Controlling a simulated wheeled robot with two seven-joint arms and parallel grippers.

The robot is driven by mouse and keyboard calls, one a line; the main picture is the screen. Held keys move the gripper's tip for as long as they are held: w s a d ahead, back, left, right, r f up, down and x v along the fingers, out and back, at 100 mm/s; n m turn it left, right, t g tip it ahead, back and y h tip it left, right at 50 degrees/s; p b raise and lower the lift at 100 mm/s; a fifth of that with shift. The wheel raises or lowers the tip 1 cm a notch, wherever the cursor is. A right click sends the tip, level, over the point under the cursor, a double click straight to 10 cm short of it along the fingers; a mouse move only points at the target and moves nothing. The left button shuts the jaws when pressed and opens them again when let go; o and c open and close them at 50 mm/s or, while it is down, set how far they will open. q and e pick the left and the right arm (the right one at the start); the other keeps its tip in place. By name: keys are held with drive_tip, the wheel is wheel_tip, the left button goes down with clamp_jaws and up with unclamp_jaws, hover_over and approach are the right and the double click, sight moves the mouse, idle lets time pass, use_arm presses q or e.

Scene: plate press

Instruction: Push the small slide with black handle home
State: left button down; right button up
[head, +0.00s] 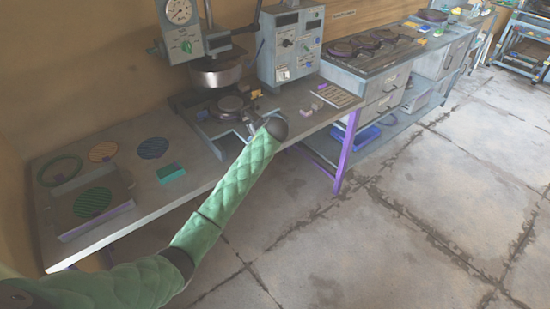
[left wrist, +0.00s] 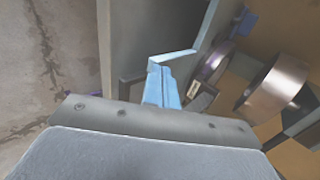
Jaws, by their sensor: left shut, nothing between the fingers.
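The press (head: 210,75) stands at the back of the bench, with a round dark plate (head: 230,103) on its low grey slide (head: 226,115) under the metal press head. My left gripper (head: 252,127) is at the front of the slide, at the bench's front edge; its hand partly hides this spot. In the left wrist view the fingers (left wrist: 165,88) are together with nothing between them. A dark bar (left wrist: 130,86) shows beside the fingers; it may be the black handle. I cannot tell whether the fingers touch it. My right gripper is not in view.
A grey control box (head: 290,45) stands right of the press. On the bench (head: 135,130) at left lie a tray (head: 75,225), round discs and a teal box (head: 171,173). Small blocks (head: 316,104) lie to the right. The floor in front is clear.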

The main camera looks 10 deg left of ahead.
sight(237, 130)
use_arm(q)
drive_tip(key=w+a, duration=0.1)
drive_tip(key=a, duration=0.1)
drive_tip(key=w+a, duration=0.3)
drive_tip(key=a, duration=0.1)
drive_tip(key=shift+w, duration=0.35)
drive_tip(key=shift+w+a, duration=0.4)
drive_tip(key=shift+a, duration=0.1)
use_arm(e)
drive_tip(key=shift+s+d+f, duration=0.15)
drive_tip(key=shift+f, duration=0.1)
use_arm(q)
drive_tip(key=shift+d, duration=0.1)
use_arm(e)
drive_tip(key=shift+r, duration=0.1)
